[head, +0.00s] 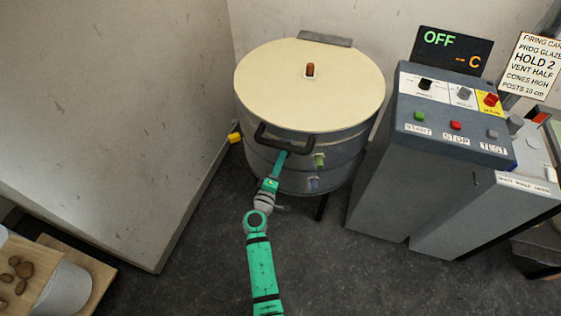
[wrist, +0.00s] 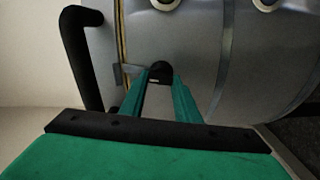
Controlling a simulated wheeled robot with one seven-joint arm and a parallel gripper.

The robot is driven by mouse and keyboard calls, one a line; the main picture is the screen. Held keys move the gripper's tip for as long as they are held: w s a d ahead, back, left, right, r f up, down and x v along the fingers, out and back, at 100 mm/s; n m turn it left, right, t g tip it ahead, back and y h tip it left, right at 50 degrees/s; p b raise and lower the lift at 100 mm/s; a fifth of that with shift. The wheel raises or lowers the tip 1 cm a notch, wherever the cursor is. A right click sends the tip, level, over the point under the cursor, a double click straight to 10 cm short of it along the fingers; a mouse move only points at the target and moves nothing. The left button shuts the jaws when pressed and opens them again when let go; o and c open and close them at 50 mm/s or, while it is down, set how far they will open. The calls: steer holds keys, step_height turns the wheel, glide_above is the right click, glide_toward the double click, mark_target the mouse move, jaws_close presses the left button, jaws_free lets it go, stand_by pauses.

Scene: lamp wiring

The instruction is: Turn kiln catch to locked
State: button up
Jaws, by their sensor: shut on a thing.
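The kiln (head: 345,148) is a round grey drum with a cream lid (head: 290,95), which lies closed on it. The kiln catch (wrist: 160,69) is a small black piece on the kiln's front wall, close to the lid seam. My green gripper (head: 281,158) reaches it from the front, just below the black lid handle (head: 285,142). In the wrist view my gripper (wrist: 161,80) is shut on the catch, with one finger on each side. The fingers hide part of the catch, and I cannot tell its exact turn. In the head view the catch is hidden.
The lid handle stands close by in the wrist view (wrist: 80,60). A wall is left; floor in front is clear.

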steer(key=shift+f+n, duration=0.1)
steer(key=shift+n, duration=0.8)
steer(key=o, duration=1)
steer(key=shift+o, duration=0.2)
steer(key=v, duration=1)
steer(key=shift+s+a, duration=0.15)
steer(key=shift+s, duration=0.25)
